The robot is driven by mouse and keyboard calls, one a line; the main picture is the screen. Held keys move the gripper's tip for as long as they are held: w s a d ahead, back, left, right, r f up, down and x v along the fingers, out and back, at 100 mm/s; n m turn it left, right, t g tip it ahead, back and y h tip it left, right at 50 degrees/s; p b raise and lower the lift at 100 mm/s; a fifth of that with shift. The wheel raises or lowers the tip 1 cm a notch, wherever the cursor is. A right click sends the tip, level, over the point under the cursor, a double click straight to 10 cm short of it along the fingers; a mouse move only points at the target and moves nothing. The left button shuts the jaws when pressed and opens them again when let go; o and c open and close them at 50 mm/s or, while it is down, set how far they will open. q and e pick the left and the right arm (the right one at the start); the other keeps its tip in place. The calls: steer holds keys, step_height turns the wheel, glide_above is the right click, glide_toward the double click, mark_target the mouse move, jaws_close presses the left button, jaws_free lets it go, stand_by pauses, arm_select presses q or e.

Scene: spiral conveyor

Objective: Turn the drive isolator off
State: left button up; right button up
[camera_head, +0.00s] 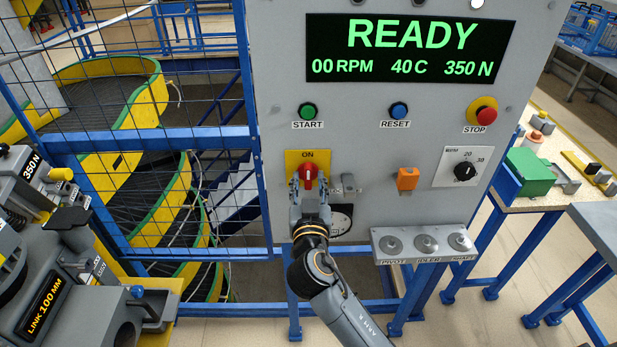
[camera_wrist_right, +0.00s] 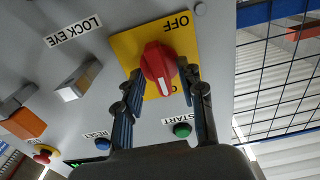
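The drive isolator is a red rotary knob (camera_head: 308,174) on a yellow plate (camera_head: 293,158) on the grey control panel. Its white mark points up to the ON label. In the right wrist view, where the panel shows upside down, the knob (camera_wrist_right: 158,63) has OFF at the top of the plate (camera_wrist_right: 126,45) and its mark points down, away from OFF. My right gripper (camera_head: 309,184) is at the knob, fingers on either side. In the wrist view the gripper (camera_wrist_right: 161,76) looks open around it, with small gaps. My left gripper is not in view.
A grey lock eye (camera_wrist_right: 78,80) juts out beside the plate. An orange block (camera_head: 407,179), START (camera_head: 308,111), RESET (camera_head: 398,110) and STOP (camera_head: 486,111) buttons and a black dial (camera_head: 465,171) are on the panel. The display (camera_head: 410,50) reads READY, 00 RPM. Blue mesh fencing (camera_head: 150,140) stands left.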

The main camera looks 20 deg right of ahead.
steer(key=shift+w, duration=0.2)
jaws_close()
stand_by(0.3)
steer(key=shift+n, duration=1.1)
steer(key=n, duration=0.3)
steer(key=shift+n, duration=0.3)
steer(key=n+p, duration=0.2)
steer(key=n, duration=0.4)
steer(key=shift+a, duration=0.1)
steer(key=n+p, duration=0.2)
steer(key=n, duration=0.4)
steer(key=shift+f, duration=0.1)
